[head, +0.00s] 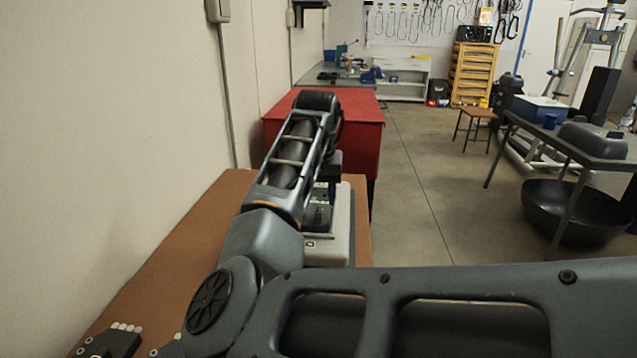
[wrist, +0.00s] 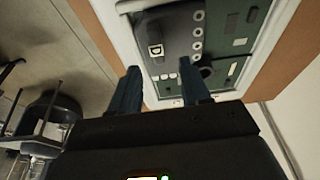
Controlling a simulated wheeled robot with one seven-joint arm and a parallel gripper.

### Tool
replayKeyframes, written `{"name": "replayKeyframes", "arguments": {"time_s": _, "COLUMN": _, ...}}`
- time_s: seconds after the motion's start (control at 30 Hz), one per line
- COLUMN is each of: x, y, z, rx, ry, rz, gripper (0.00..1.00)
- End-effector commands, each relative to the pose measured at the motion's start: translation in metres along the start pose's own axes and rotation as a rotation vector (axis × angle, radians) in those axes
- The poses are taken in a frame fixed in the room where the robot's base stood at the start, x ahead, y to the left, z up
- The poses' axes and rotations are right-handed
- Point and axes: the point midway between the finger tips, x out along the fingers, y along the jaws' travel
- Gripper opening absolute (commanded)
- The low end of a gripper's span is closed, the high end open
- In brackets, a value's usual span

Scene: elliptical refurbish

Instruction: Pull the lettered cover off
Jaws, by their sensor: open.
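A pale-framed device (head: 342,228) stands on the brown bench, partly behind my arm in the head view. The wrist view shows its top panel, with a dark grey plate (wrist: 176,24). A small piece with a white label lettered D (wrist: 155,50) sits at the plate's lower left; I take it to be the lettered cover. My gripper (wrist: 161,72) is open over the device's near part, its two fingers apart with nothing visible between them. The lettered piece lies beyond the fingertips, nearer the left one. Contact cannot be told.
White round fittings (wrist: 198,31) and a dark round opening (wrist: 206,72) are close by on the panel. The brown bench (head: 190,240) runs along the wall. A red table (head: 362,135) stands behind it. Open floor (head: 420,200) lies to the right, before a grey table (head: 575,145).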

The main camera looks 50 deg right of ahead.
Motion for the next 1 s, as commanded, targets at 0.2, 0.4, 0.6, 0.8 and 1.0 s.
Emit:
{"name": "replayKeyframes", "arguments": {"time_s": 0.2, "x": 0.025, "y": 0.001, "z": 0.000, "rx": 0.000, "ry": -0.001, "rz": 0.001, "gripper": 0.47}}
{"name": "replayKeyframes", "arguments": {"time_s": 0.4, "x": 0.031, "y": 0.001, "z": 0.000, "rx": 0.000, "ry": 0.001, "rz": 0.001, "gripper": 0.47}}
{"name": "replayKeyframes", "arguments": {"time_s": 0.6, "x": 0.031, "y": 0.001, "z": 0.000, "rx": 0.000, "ry": 0.001, "rz": 0.001, "gripper": 0.46}}
{"name": "replayKeyframes", "arguments": {"time_s": 0.8, "x": 0.030, "y": 0.001, "z": 0.000, "rx": 0.000, "ry": 0.001, "rz": 0.001, "gripper": 0.27}}
{"name": "replayKeyframes", "arguments": {"time_s": 1.0, "x": 0.030, "y": 0.001, "z": 0.000, "rx": 0.000, "ry": 0.001, "rz": 0.001, "gripper": 0.08}}
